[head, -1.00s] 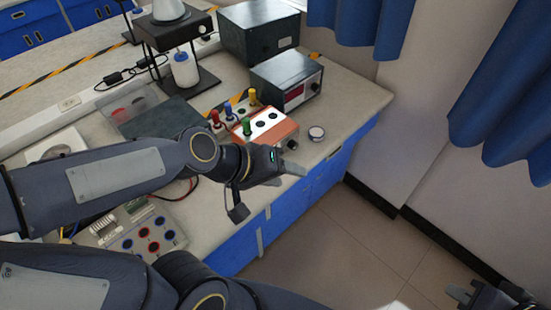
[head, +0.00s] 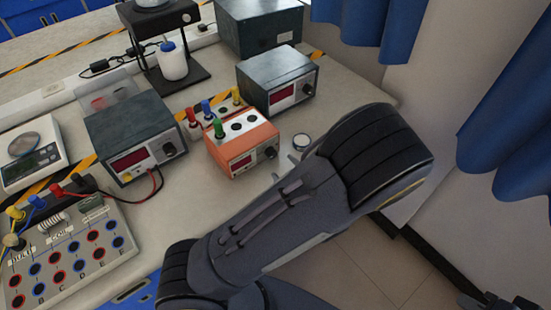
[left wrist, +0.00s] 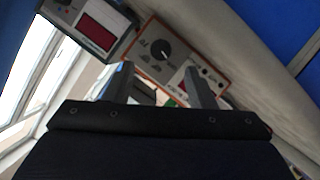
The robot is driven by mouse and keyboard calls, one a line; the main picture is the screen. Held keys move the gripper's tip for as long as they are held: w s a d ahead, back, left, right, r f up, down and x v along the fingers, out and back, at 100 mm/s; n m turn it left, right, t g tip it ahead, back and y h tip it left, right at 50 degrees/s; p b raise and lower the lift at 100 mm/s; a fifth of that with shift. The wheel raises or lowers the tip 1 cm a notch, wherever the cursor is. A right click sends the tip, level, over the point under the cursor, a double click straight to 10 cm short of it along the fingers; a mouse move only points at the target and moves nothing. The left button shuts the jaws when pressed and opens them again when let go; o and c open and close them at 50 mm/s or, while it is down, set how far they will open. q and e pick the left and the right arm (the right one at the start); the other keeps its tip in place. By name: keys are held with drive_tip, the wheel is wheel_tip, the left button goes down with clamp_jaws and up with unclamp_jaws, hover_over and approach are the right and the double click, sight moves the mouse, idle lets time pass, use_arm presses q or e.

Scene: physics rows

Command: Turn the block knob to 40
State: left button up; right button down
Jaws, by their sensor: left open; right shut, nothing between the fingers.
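The orange box (head: 243,144) stands on the bench, with a red display and a black knob (head: 270,152) on its front. In the left wrist view, a light panel with an orange frame (left wrist: 181,54) carries a black pointer knob (left wrist: 161,50); the scale marks are too small to read. My left gripper (left wrist: 160,88) is open, its two fingers apart below that knob in the picture, with nothing seen held between them. In the head view my left arm hides most of it. My right gripper (head: 500,302) is at the bottom right edge, shut and empty, away from the bench.
Dark instruments with red displays stand behind (head: 277,78) and left (head: 135,138) of the orange box. Coloured plugs (head: 217,125) rise at its left. A terminal board (head: 70,255) and a scale (head: 30,155) are at left.

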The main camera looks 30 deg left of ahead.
sight(274, 155)
use_arm(q)
drive_tip(key=x, duration=0.7)
drive_tip(key=c, duration=1)
drive_tip(key=shift+o, duration=0.2)
drive_tip(key=shift+r+m+g+p, duration=0.2)
drive_tip(key=shift+m+g+p, duration=0.35)
drive_tip(key=shift+p, duration=0.85)
drive_tip(key=m+g+p, duration=0.1)
drive_tip(key=m+p, duration=0.1)
drive_tip(key=shift+w+p, duration=0.1)
drive_tip(key=shift+p, duration=0.25)
drive_tip(key=shift+m+g+y+p, duration=0.3)
drive_tip(key=shift+m+g+p, duration=0.25)
drive_tip(key=shift+m+p, duration=0.35)
drive_tip(key=shift+w+d+f+m+g+y+p, duration=0.15)
drive_tip(key=shift+m+g+y+p, duration=0.15)
drive_tip(key=shift+m+g+p, duration=0.45)
drive_tip(key=shift+m, duration=0.3)
